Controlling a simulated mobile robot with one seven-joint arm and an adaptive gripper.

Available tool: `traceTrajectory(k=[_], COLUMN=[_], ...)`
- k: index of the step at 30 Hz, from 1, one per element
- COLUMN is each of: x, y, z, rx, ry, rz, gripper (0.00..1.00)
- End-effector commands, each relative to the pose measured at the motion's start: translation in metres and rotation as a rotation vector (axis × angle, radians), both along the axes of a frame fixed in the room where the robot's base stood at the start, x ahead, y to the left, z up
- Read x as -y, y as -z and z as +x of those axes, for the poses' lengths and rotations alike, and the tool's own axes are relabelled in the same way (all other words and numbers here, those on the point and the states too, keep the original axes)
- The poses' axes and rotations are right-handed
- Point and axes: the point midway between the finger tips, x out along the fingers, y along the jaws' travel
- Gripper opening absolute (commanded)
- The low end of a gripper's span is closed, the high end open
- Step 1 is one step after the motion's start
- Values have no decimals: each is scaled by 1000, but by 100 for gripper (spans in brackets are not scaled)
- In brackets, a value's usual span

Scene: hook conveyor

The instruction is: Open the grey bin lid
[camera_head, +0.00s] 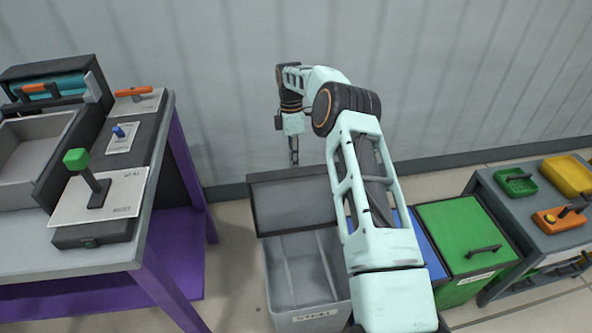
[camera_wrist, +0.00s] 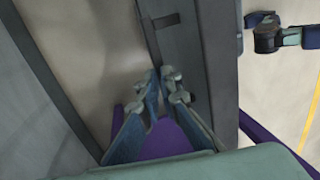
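The grey bin (camera_head: 300,275) stands on the floor in the middle of the head view, its inside showing from above. Its grey lid (camera_head: 290,203), a panel with a dark rim, is open and raised at the bin's far side. My gripper (camera_head: 294,158) points down just behind the lid's far edge. In the wrist view my gripper's (camera_wrist: 163,75) fingertips are together with no object seen between them. Beside them runs a dark grey edge (camera_wrist: 192,75), which may be part of the lid. I cannot tell whether the fingers touch it. My arm hides the bin's right side.
A purple-legged workbench (camera_head: 25,240) with a green-knobbed lever (camera_head: 77,160) stands at left. A blue bin (camera_head: 428,250) is partly behind my arm, beside a closed green bin (camera_head: 465,235). A grey cart (camera_head: 545,215) with trays is at right. The wall (camera_head: 230,90) is behind.

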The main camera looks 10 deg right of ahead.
Motion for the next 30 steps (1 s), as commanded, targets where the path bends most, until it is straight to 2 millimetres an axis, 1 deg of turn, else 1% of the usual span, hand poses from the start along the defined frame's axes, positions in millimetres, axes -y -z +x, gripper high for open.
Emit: traceTrajectory(k=[1, 9, 20, 21, 26, 30], x=[3, 3, 4, 4, 4, 3], y=[29, 30, 29, 29, 29, 27], z=[-12, -8, -8, -8, -8, -7], rx=[-43, -46, -47, -47, -47, -45], ry=[0, 2, 5, 5, 5, 3], rz=[-7, -8, -8, -8, -7, -5], gripper=[0, 0, 0, 7, 25, 26])
